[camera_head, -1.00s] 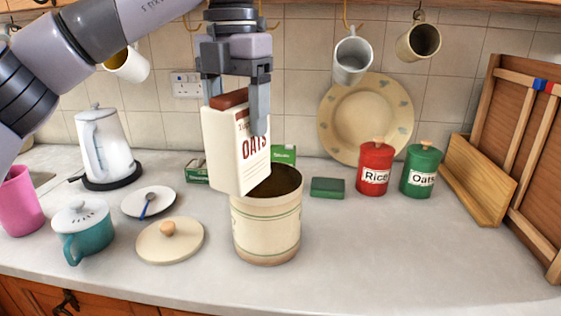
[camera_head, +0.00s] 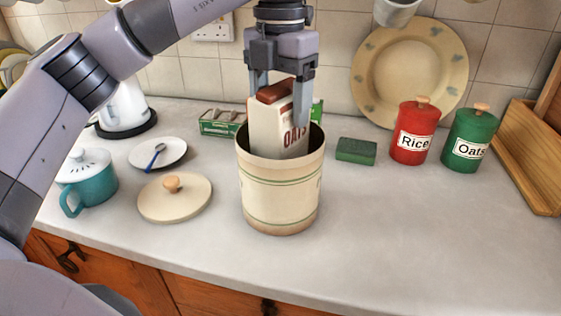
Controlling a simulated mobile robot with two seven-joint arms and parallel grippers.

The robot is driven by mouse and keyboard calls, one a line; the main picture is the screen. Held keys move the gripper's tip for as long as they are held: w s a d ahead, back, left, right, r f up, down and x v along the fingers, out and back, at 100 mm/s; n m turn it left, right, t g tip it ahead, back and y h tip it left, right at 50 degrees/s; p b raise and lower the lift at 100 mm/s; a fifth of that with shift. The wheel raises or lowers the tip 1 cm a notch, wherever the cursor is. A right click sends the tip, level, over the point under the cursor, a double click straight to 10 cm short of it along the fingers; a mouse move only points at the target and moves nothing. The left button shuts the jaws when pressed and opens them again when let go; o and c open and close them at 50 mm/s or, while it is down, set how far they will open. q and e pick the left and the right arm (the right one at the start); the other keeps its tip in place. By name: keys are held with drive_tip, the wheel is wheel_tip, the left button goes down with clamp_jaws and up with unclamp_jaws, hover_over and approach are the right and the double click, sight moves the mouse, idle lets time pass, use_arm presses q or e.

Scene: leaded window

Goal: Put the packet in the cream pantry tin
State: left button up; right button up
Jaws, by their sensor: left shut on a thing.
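The cream pantry tin (camera_head: 281,200) stands open on the counter, with green bands around it. The white oats packet (camera_head: 268,128) with a brown top is upright, its lower part inside the tin's mouth and hidden by the front wall. My left gripper (camera_head: 280,92) is shut on the packet from above, one finger on each side. Whether the packet touches the tin's floor cannot be seen. The tin's cream lid (camera_head: 174,199) with a wooden knob lies on the counter to the left. My right gripper is not in view.
A teal lidded mug (camera_head: 88,182), a saucer with a blue spoon (camera_head: 157,152) and a white kettle (camera_head: 123,110) are at the left. A green sponge (camera_head: 356,150), red Rice tin (camera_head: 411,135) and green Oats tin (camera_head: 468,140) are at the right. The front right counter is clear.

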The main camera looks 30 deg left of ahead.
sight(280, 156)
use_arm(q)
wheel_tip(280, 156, down, 10)
drive_tip(key=shift+r, duration=0.15)
idle(0.3)
drive_tip(key=shift+f, duration=0.2)
drive_tip(key=o, duration=1.6)
drive_tip(key=shift+r, duration=0.15)
wheel_tip(280, 156, up, 12)
drive_tip(key=shift+r, duration=0.1)
